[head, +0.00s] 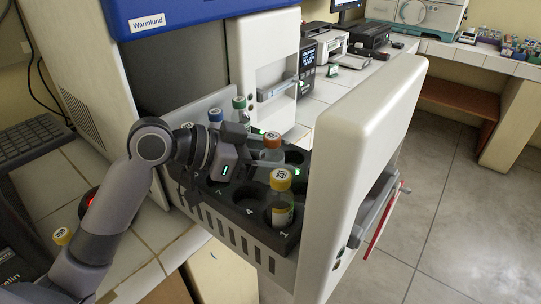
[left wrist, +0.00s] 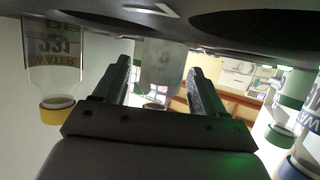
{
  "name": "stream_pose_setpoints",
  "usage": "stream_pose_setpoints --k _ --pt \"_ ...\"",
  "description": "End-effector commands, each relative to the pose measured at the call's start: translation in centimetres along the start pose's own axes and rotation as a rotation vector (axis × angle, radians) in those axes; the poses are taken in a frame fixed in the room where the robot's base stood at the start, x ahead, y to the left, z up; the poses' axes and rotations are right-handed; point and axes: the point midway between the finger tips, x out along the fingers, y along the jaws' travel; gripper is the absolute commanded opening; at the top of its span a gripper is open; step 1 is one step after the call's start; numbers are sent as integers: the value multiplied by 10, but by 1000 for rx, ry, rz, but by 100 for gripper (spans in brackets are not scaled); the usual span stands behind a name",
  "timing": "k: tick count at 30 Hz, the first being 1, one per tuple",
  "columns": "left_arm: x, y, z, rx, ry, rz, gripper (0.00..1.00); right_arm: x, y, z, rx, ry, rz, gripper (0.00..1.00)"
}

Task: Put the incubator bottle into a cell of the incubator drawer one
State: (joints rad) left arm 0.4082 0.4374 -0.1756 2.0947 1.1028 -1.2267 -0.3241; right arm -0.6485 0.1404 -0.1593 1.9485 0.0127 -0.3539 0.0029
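The open incubator drawer (head: 240,232) is a black rack with round numbered cells. My left gripper (head: 262,150) is over the rack, at an orange-capped bottle (head: 272,141) near the drawer front. In the left wrist view, which looks upside down, this clear bottle (left wrist: 160,68) shows between the spread fingers (left wrist: 160,85), with a narrow gap visible at the right finger. How deep it sits in a cell is hidden. A yellow-capped bottle (head: 282,205) stands in the cell nearest the front. My right gripper is not in view.
Green-capped (head: 239,104) and blue-capped (head: 215,116) bottles stand at the drawer's far side. The thick white drawer front (head: 362,150) rises close right of the gripper. Some cells look empty.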

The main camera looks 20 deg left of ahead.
Motion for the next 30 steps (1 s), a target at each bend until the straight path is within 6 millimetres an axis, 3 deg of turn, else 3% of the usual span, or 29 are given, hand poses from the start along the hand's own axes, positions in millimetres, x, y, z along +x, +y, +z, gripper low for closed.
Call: stream_pose_setpoints --k 8,22,30 --pt "-5 -1 -2 0 0 -2 71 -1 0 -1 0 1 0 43" --pt "-93 0 -1 3 -4 -3 71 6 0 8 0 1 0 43" --pt "-118 0 -2 0 -1 -1 71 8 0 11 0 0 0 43"
